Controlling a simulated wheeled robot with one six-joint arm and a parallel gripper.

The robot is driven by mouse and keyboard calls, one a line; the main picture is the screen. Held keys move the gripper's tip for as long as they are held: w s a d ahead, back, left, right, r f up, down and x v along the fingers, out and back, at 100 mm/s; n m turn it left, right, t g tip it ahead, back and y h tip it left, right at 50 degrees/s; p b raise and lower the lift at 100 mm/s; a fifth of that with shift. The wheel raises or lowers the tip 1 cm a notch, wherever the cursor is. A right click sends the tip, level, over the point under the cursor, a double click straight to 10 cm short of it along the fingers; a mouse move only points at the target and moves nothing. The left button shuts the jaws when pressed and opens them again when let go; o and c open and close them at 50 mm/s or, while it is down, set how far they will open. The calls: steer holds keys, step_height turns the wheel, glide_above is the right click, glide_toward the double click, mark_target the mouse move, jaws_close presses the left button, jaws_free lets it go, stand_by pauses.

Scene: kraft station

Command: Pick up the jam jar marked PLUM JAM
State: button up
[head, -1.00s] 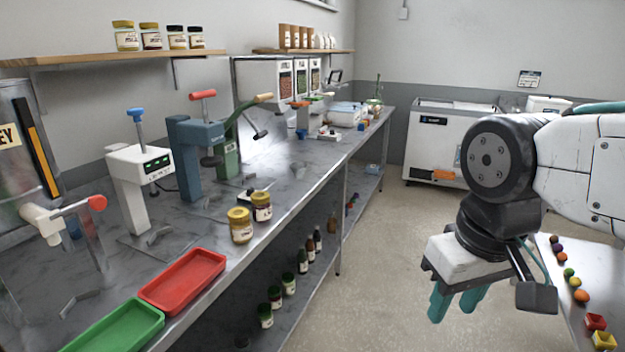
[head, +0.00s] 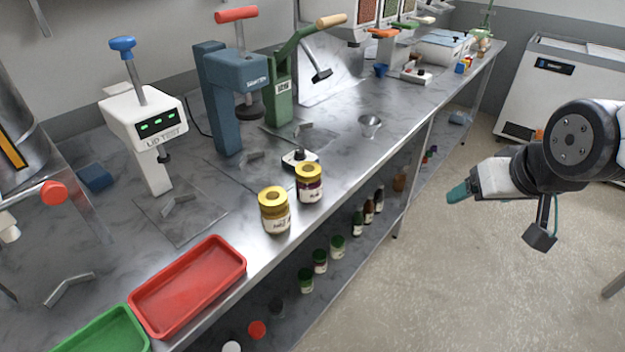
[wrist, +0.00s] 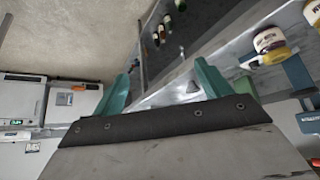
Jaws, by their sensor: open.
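Two jars with yellow lids stand side by side near the front edge of the steel counter. The right jar (head: 309,184) has dark contents, and the left jar (head: 275,212) has pale amber contents. Their labels are too small to read, so I cannot tell for certain which says PLUM JAM. In the wrist view both jars show at the upper right, one whole (wrist: 268,41) and one cut by the edge (wrist: 313,12). My gripper (head: 458,193) is open and empty, over the floor right of the counter, well apart from the jars. It points left toward the counter.
A red tray (head: 190,289) and a green tray (head: 103,334) lie left of the jars. A white lid tester (head: 147,120), a blue press (head: 236,85) and a green press (head: 283,93) stand behind. Several bottles stand on the lower shelf. The aisle floor (head: 400,300) is clear.

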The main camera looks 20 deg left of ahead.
steer(key=w+a+f+n+t+y, duration=0.25)
steer(key=w+a, duration=0.25)
steer(key=a, duration=0.6)
steer(key=n+t+y, duration=0.2)
steer(key=n+y, duration=0.1)
steer(key=y, duration=0.3)
glide_toward(310, 170)
steer(key=shift+g, duration=0.25)
steer(key=x, duration=0.5)
steer(key=shift+w, duration=0.15)
steer(key=x, duration=0.7)
steer(key=shift+w+a, duration=0.2)
steer(key=c, duration=1.3)
